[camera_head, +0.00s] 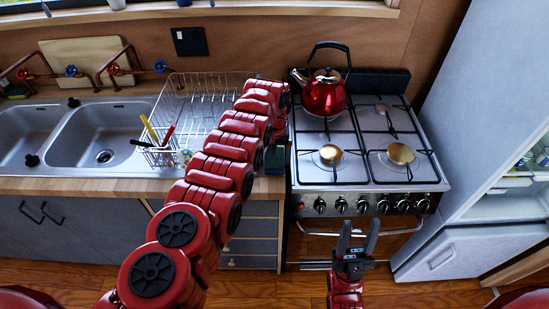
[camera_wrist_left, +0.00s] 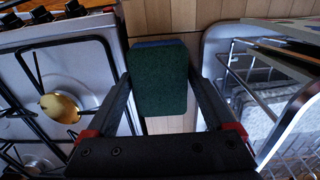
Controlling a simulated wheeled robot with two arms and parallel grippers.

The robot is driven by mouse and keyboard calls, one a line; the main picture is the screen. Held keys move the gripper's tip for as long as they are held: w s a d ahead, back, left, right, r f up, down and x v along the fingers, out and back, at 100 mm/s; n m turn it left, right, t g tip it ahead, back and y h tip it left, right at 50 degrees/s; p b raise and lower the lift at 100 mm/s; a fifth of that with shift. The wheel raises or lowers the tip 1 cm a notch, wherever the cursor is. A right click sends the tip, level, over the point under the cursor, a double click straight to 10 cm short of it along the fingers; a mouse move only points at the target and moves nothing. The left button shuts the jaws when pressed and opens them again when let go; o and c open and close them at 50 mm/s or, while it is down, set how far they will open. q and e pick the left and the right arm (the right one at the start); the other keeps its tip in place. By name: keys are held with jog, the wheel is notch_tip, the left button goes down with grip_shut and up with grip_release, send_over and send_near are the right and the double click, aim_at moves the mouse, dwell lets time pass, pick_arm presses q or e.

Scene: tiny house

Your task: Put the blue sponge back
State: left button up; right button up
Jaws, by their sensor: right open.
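The sponge (camera_wrist_left: 160,82) shows a dark green face and a thin blue edge at its top in the left wrist view. It sits between the fingertips of my left gripper (camera_wrist_left: 160,75), which touch its two sides. In the head view a small dark part of it (camera_head: 275,160) shows beside my left arm, over the strip of counter between the dish rack and the stove. My arm hides most of the left gripper there. I cannot tell whether the sponge touches the counter. My right gripper (camera_head: 357,238) is open and empty in front of the stove.
A wire dish rack (camera_head: 195,95) with utensils stands left of my left arm, beside a double sink (camera_head: 80,135). The stove (camera_head: 350,170) carries a red kettle (camera_head: 324,96) at its back left. A fridge (camera_head: 470,110) stands at the right. The counter strip (camera_wrist_left: 172,123) is narrow.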

aim_at(274, 158)
pick_arm(q)
jog(key=shift+r, duration=0.35)
notch_tip(274, 158, up, 12)
jog(key=b, duration=0.2)
jog(key=shift+f, duration=0.25)
